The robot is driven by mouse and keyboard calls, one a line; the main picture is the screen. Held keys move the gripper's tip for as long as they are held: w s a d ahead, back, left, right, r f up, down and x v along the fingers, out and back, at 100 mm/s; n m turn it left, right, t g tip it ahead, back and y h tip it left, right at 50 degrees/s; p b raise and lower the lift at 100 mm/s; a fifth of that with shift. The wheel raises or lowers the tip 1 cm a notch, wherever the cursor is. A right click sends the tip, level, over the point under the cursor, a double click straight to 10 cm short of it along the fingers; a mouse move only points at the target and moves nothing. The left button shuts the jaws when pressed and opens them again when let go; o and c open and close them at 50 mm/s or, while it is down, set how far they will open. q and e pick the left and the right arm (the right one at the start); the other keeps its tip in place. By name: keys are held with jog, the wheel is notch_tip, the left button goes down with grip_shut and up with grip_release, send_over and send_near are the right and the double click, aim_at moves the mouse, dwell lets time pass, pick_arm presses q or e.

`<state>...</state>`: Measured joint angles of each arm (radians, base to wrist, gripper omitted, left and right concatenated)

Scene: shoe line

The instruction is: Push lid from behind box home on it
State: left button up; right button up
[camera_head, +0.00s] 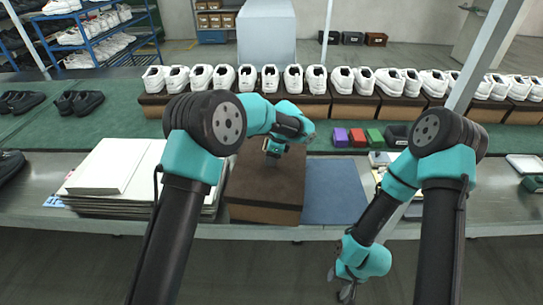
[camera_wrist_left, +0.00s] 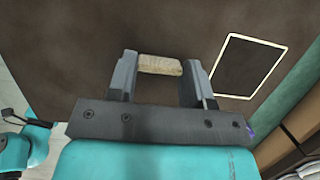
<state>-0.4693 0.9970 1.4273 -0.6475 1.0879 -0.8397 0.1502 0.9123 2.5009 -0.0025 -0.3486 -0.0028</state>
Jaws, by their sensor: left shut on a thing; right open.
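A dark brown shoe box (camera_head: 264,214) stands at the table's front edge, its brown lid (camera_head: 262,186) over its top. Whether the lid sits fully down at the back cannot be told. My left gripper (camera_head: 272,158) is over the rear part of the lid, pointing down. In the left wrist view its fingers (camera_wrist_left: 161,72) are shut on a small tan block (camera_wrist_left: 160,64), above or against the brown lid (camera_wrist_left: 80,45), which bears a pale-outlined dark rectangle (camera_wrist_left: 250,66). My right gripper (camera_head: 347,291) hangs open and empty, low in front of the table.
A stack of white sheets (camera_head: 108,166) lies left of the box, a blue mat (camera_head: 335,190) right of it. White shoes on boxes (camera_head: 355,105) line the back.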

pick_arm(q)
jog(key=o, duration=0.9)
jog(key=shift+r, duration=0.1)
jog(key=v, duration=1.7)
jog(key=shift+r, duration=0.2)
